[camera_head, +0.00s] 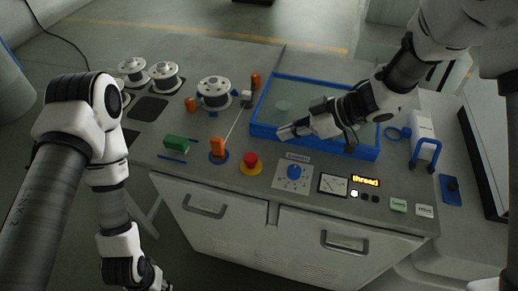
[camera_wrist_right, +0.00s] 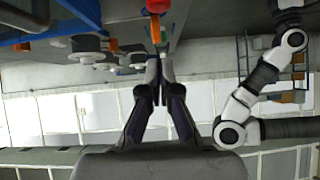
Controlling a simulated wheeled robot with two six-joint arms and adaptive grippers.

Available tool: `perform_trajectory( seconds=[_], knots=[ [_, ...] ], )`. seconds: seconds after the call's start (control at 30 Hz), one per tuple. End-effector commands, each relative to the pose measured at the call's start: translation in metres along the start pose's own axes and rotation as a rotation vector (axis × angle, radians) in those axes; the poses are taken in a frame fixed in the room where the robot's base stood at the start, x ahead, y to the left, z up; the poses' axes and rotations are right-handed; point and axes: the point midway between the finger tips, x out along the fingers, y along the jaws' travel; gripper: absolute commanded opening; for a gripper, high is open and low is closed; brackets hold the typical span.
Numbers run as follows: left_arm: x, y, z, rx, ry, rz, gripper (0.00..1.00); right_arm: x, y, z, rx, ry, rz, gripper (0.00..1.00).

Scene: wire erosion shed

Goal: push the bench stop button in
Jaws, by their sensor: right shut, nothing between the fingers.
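The stop button (camera_head: 251,160) is a red mushroom head on a yellow base, near the bench's front edge. Its red also shows at the top edge of the wrist view (camera_wrist_right: 157,5). My right gripper (camera_head: 283,132) is shut and empty, its fingers pointing left, above the bench and to the upper right of the button, apart from it in the head view. Its closed fingers also show in the wrist view (camera_wrist_right: 158,68). My left gripper (camera_head: 152,277) is partly cut off at the bottom edge, in front of the bench; its fingers do not show clearly.
A blue-rimmed tray (camera_head: 320,151) lies beneath my right arm. An orange post (camera_head: 218,147) stands left of the button, and a blue knob (camera_head: 294,172) on a white plate sits right of it. Spools (camera_head: 214,90) and a green block (camera_head: 176,143) are further left.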

Motion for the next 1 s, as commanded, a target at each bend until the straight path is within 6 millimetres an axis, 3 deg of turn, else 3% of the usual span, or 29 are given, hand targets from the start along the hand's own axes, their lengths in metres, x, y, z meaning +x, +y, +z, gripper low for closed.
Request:
perform_trajectory(
  seconds=[0.37,0.5,0.7,1.0],
  knots=[
    [-0.017,0.0,0.0,0.0,0.0,0.0,0.4,0.081,-0.001,-0.002,-0.003,-0.002,-0.004,0.0],
    [-0.023,0.0,0.0,0.0,0.0,0.0,0.4,0.098,-0.001,0.016,0.003,0.001,-0.002,0.0],
    [-0.025,0.0,0.0,0.0,0.0,0.0,0.4,0.109,0.0,0.027,-0.001,0.001,0.0,0.0],
    [-0.024,0.0,0.0,0.0,0.0,0.0,0.4,0.111,0.0,0.029,-0.001,0.001,0.0,0.0]
  ],
)
